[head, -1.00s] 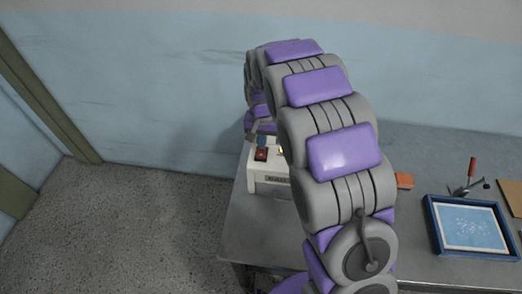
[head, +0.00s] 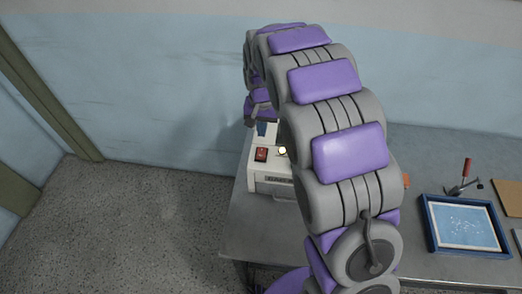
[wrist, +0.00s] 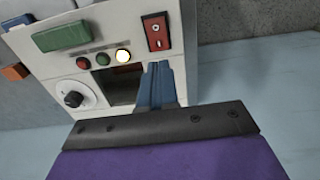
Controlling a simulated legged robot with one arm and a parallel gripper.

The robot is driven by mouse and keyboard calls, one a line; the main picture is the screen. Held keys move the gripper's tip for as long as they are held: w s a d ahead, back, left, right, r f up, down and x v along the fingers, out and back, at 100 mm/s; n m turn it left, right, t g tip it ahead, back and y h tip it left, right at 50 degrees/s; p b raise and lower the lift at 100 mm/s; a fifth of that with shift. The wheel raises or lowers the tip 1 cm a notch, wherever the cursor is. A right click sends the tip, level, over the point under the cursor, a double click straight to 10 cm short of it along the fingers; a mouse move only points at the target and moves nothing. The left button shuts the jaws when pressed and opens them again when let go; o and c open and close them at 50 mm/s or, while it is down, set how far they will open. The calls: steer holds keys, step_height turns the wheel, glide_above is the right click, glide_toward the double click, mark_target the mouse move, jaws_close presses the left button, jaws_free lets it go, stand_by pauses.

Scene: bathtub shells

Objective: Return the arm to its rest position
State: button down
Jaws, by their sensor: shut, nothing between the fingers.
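My arm arches over the table in the head view, grey with purple pads. My gripper (head: 261,128) hangs at its far end, above the back left of the white machine (head: 270,187); its blue fingers show there only in part. In the wrist view the blue fingers of my gripper (wrist: 159,84) are together with nothing between them. They point at the front panel of the white machine (wrist: 60,98), in front of a dark opening. I cannot tell from the picture whether they touch it.
A blue tray (head: 433,236), a red-handled tool (head: 465,170) and a brown board (head: 508,196) lie at the table's right. The wall stands close behind.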

stand_by(0.4)
steer(key=s+d+r, duration=0.3)
steer(key=s, duration=0.6)
steer(key=s+d+r+n+g, duration=0.1)
steer(key=s+d+r, duration=0.25)
steer(key=s, duration=0.45)
steer(key=s+d+r, duration=0.3)
steer(key=s, duration=0.6)
steer(key=s+d+n, duration=0.1)
steer(key=s, duration=1.1)
steer(key=shift+d+f+g, duration=0.3)
steer(key=shift+f+g, duration=0.1)
steer(key=shift+f, duration=0.05)
